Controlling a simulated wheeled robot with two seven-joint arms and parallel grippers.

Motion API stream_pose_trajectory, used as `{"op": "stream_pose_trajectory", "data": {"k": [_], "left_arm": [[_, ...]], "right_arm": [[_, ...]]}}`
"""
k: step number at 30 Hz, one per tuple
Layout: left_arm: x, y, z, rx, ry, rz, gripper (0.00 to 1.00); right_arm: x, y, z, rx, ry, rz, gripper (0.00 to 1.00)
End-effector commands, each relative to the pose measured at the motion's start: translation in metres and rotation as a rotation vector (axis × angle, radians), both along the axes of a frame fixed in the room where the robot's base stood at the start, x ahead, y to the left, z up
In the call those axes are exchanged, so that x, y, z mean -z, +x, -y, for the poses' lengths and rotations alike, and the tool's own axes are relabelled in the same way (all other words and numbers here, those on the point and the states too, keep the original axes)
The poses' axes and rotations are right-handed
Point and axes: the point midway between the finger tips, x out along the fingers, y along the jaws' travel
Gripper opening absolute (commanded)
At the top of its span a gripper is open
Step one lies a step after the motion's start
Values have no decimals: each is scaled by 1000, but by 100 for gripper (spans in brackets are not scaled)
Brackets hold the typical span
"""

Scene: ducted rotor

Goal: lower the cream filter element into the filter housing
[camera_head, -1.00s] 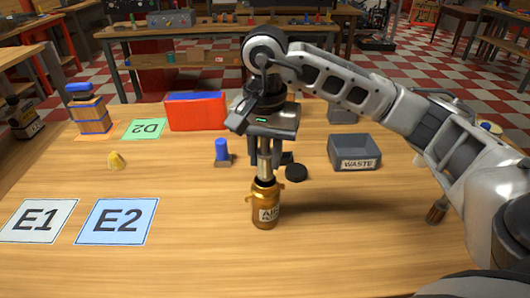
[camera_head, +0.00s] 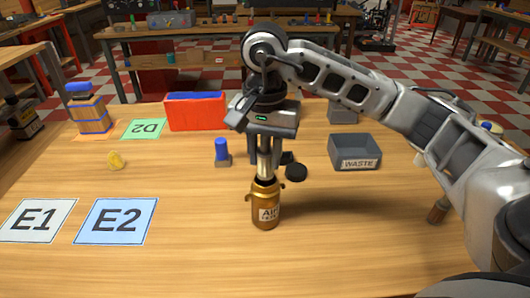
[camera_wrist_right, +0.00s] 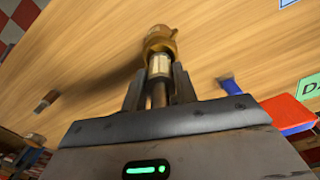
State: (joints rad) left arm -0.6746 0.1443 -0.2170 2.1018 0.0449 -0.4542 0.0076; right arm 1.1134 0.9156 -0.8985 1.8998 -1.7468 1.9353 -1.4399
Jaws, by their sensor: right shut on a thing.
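The filter housing (camera_head: 266,207), a brass-coloured canister with a white label and small side lugs, stands upright on the table in the head view. It also shows at the top of the right wrist view (camera_wrist_right: 160,40). My right gripper (camera_head: 264,162) points down directly above it, shut on the cream filter element (camera_wrist_right: 160,66). The element is upright and its lower end meets the housing's mouth. I cannot tell how much of it is inside. My left gripper is not in view.
A grey WASTE bin (camera_head: 354,153) stands to the right, with a black round cap (camera_head: 296,172) nearby. A blue-topped piece (camera_head: 222,152) stands left of the gripper. A red box (camera_head: 196,112) is behind. Cards E1 (camera_head: 36,221) and E2 (camera_head: 116,221) lie front left.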

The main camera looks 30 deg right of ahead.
Motion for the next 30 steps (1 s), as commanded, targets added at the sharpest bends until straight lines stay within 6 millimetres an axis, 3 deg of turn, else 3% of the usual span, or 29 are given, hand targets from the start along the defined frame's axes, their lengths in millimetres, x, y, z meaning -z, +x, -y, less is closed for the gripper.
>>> {"op": "stream_pose_trajectory", "data": {"k": [11, 30], "left_arm": [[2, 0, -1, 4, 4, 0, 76], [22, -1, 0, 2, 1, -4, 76]], "right_arm": [[1, 0, 0, 1, -1, 1, 6], [21, 0, 0, 1, -1, 1, 6]]}}
